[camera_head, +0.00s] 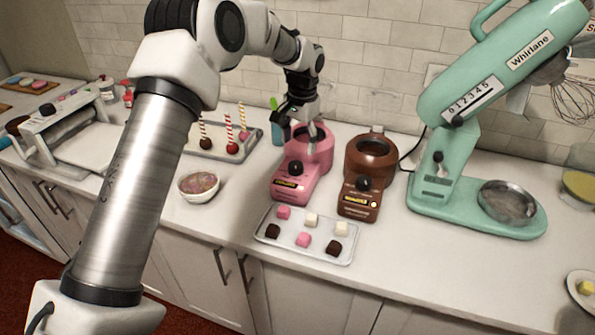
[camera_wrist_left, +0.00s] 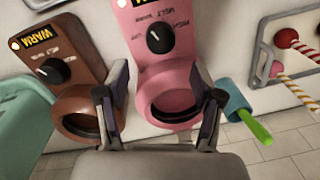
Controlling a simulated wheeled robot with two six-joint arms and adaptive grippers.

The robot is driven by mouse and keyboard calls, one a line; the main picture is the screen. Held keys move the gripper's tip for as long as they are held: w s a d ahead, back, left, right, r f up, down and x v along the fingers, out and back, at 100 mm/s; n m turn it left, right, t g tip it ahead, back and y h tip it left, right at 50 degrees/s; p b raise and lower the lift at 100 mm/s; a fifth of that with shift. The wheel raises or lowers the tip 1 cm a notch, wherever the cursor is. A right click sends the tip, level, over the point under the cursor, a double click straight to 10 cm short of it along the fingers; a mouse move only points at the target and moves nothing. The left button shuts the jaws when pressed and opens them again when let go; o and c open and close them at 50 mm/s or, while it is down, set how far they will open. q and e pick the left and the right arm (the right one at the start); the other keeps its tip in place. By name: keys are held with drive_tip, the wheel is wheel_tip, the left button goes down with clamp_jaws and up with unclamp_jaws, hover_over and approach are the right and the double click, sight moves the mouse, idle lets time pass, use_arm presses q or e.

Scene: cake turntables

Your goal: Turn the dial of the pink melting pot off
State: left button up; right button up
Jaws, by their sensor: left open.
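The pink melting pot (camera_head: 318,150) stands on the counter, left of a brown melting pot. In the left wrist view the pink pot (camera_wrist_left: 181,75) is upside down, and the dial (camera_wrist_left: 160,38) shows clear of the fingers, with a white pointer mark. My left gripper (camera_head: 312,126) is over the back of the pink pot, at its round opening. In the wrist view the left gripper (camera_wrist_left: 160,112) is open, its fingers apart on either side of the pot opening, holding nothing. I cannot tell whether they touch the pot.
The brown melting pot (camera_head: 371,155) stands close on the right, with its own dial (camera_head: 364,184). A tray (camera_head: 266,237) of small cubes lies in front. A green mixer (camera_head: 432,160) stands further right. A bowl (camera_head: 181,195) and a tray of cake pops (camera_head: 213,154) are left.

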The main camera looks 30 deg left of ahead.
sight(296, 164)
use_arm(q)
drive_tip(key=f, duration=0.2)
drive_tip(key=f+p, duration=0.1)
drive_tip(key=f, duration=0.3)
drive_tip(key=shift+s+a+f, duration=0.2)
drive_tip(key=shift+s+a, duration=0.05)
drive_tip(key=shift+w+f, duration=0.1)
drive_tip(key=shift+f, duration=0.15)
drive_tip(key=shift+r, duration=0.1)
drive_tip(key=shift+s, duration=0.2)
drive_tip(key=c, duration=1.1)
